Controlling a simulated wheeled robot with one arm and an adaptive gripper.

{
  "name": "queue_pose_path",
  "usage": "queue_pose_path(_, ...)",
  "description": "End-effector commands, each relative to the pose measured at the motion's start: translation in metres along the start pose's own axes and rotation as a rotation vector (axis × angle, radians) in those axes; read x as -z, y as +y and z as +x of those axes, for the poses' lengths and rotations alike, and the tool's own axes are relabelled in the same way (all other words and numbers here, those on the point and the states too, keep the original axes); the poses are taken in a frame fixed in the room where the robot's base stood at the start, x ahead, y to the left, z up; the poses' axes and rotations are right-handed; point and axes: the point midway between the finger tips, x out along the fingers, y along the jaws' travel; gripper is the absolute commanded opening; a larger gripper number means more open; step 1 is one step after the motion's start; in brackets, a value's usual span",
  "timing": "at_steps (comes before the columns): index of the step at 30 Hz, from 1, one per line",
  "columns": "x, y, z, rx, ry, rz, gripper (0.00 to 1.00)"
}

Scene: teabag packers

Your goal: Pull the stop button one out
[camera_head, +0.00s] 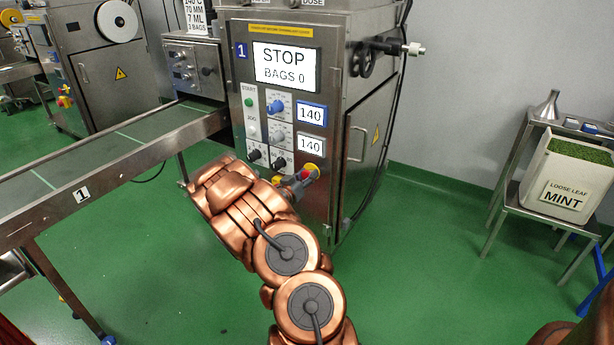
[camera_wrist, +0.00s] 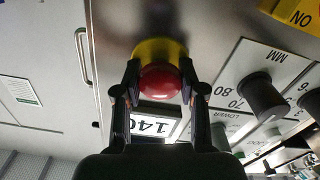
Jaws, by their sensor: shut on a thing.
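The stop button one is a red mushroom head on a yellow base, low on the right of the front panel of machine 1 (camera_head: 240,115). In the wrist view the red stop button (camera_wrist: 160,83) sits between the two fingertips of my gripper (camera_wrist: 160,82). The fingers are shut on its sides. In the head view the button (camera_head: 310,171) shows small at the end of my copper-coloured arm, and my gripper (camera_head: 300,182) partly hides it. The machine's screen (camera_head: 285,67) reads STOP, BAGS 0.
Black knobs (camera_wrist: 262,97) stick out of the panel beside my gripper. A conveyor (camera_head: 100,165) marked 1 runs out to the left. A steel stand (camera_head: 520,212) with a mint bin (camera_head: 532,160) stands at the right. The green floor between is clear.

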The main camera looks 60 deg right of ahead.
Motion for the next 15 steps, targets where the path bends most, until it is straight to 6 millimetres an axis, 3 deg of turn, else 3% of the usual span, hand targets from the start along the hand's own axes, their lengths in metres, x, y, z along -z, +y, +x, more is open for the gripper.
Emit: queue_pose_path(15,0.0015,0.0002,-0.0043,0.000,-0.003,0.000,0.00)
